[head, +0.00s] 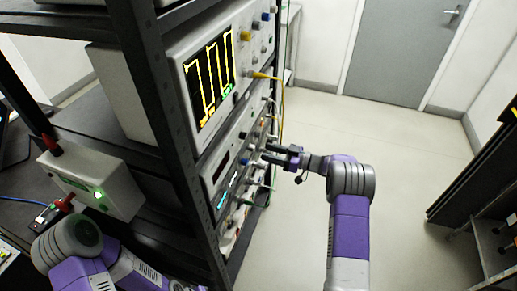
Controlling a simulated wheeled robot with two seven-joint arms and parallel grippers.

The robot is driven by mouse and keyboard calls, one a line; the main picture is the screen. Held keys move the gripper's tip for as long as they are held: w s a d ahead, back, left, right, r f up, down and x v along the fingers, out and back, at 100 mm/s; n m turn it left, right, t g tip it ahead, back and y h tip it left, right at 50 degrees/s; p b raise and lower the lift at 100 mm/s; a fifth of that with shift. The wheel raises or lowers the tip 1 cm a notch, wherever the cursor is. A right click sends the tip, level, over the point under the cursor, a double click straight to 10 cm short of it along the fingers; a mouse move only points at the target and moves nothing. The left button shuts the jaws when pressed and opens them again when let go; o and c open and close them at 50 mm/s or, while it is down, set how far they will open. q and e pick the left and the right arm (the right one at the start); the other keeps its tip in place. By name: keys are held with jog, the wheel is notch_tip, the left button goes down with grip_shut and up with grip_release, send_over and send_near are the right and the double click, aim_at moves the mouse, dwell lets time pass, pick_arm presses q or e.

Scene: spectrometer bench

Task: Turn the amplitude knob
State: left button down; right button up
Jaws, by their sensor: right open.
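A lower rack instrument (213,170) with a dark display and cyan digits faces right, with several small knobs and connectors along its right side. I cannot tell which of these is the amplitude knob; labels are too small to read. My right gripper (266,154) is open at the right part of this panel, its two dark fingers pointing left toward the controls. Whether the fingers touch a knob or stand around one cannot be told. The fingers and cables hide part of the panel. My left arm shows at the lower left, but its gripper is not in view.
An oscilloscope (176,86) with a yellow square trace sits above. A yellow cable (282,105) hangs from its front. A black rack post (177,120) stands left of the panels. A white box (92,180) with a green light is at left.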

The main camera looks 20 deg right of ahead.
aim_at(252, 148)
jog(key=x, duration=0.4)
jog(key=shift+w+a+b, duration=0.2)
jog(key=shift+a+b, duration=0.1)
jog(key=shift+c, duration=0.3)
grip_shut()
